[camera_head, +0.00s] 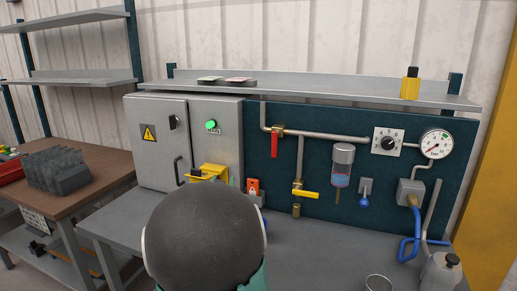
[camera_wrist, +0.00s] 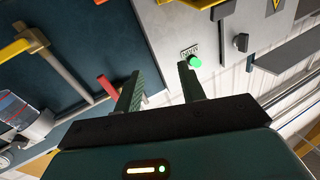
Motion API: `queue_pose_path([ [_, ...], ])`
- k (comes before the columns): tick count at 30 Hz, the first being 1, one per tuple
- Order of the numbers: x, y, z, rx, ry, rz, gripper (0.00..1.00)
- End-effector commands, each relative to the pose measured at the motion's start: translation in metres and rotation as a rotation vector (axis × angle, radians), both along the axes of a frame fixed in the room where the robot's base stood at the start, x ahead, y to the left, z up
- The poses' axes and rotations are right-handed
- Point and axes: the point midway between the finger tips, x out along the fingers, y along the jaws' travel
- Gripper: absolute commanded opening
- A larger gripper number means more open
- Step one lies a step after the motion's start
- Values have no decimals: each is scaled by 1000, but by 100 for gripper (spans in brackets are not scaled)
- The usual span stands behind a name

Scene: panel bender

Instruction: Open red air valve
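The red air valve handle (camera_head: 275,146) hangs straight down from a brass valve body (camera_head: 278,131) on the pipe along the dark blue panel. In the wrist view, which is turned over, the red handle (camera_wrist: 108,87) shows just left of the left finger, its lower part close to or behind that finger. My gripper (camera_wrist: 159,70) is open, with nothing between its fingers. It points toward the boundary between the dark panel and the grey cabinet. In the head view, my dark round arm part hides the gripper.
A yellow-handled valve (camera_head: 304,194) sits lower right of the red one. The grey cabinet (camera_head: 218,143) has a green light (camera_head: 211,125) and a yellow-framed part. A shelf (camera_head: 330,90) runs above the panel. A gauge (camera_head: 436,144) and a grey bottle (camera_head: 441,272) are at right.

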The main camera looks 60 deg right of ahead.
Motion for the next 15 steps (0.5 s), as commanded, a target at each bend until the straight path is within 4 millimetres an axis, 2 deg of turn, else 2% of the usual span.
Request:
queue_pose_path([
  [1, -20, -29, -5, -68, -2, -86, 40],
  [3, -47, -57, -3, -171, -12, -188, 40],
  [6, -77, -82, -1, -287, -14, -291, 40],
  [10, -98, -94, 3, -370, -13, -357, 40],
  [15, -99, -106, 9, -387, -16, -367, 40],
])
